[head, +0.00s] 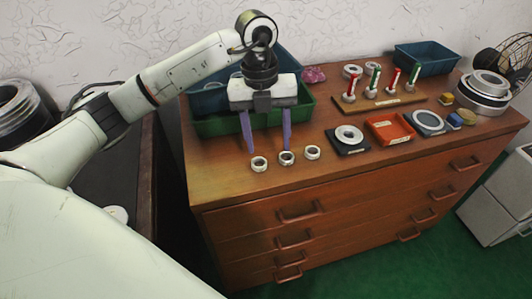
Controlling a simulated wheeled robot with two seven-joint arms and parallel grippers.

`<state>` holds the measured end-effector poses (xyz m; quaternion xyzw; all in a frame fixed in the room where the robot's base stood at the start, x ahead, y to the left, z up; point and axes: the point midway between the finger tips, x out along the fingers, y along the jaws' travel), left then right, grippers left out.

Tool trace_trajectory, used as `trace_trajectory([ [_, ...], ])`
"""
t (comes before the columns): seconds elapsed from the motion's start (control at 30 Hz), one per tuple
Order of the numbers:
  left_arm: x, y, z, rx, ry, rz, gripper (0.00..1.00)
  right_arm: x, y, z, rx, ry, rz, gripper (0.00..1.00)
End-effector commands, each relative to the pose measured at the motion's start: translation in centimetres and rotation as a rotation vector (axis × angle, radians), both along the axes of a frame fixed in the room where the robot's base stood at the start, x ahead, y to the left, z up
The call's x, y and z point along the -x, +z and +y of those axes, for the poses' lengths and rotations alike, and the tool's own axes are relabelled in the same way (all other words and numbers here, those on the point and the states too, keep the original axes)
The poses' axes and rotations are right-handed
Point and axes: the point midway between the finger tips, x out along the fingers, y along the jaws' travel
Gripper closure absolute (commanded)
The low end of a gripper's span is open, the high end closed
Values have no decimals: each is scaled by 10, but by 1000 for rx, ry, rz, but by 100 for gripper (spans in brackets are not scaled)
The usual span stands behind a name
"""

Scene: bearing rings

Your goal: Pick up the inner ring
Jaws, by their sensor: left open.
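Three small metal rings lie in a row near the front left of the wooden dresser top: a left ring (259,164), a middle ring (287,158) and a right ring (312,152). I cannot tell from their looks which one is the inner ring. My left gripper (268,150) points down above the row, its two purple fingers spread wide and empty. My right gripper is not in view.
A green bin (216,126) and a blue bin (292,63) stand behind my left gripper. A black plate with a ring (348,134), a red tray (393,127) and a board with upright pegs (385,104) are to the right. Drawers face the front.

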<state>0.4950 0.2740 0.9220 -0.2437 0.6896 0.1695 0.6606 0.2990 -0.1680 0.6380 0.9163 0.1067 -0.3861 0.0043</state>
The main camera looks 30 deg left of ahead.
Motion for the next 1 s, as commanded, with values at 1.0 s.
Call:
trace_trajectory([
  [1.0, -6, -86, 33, -113, 75, -3, 46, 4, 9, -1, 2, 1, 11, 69],
])
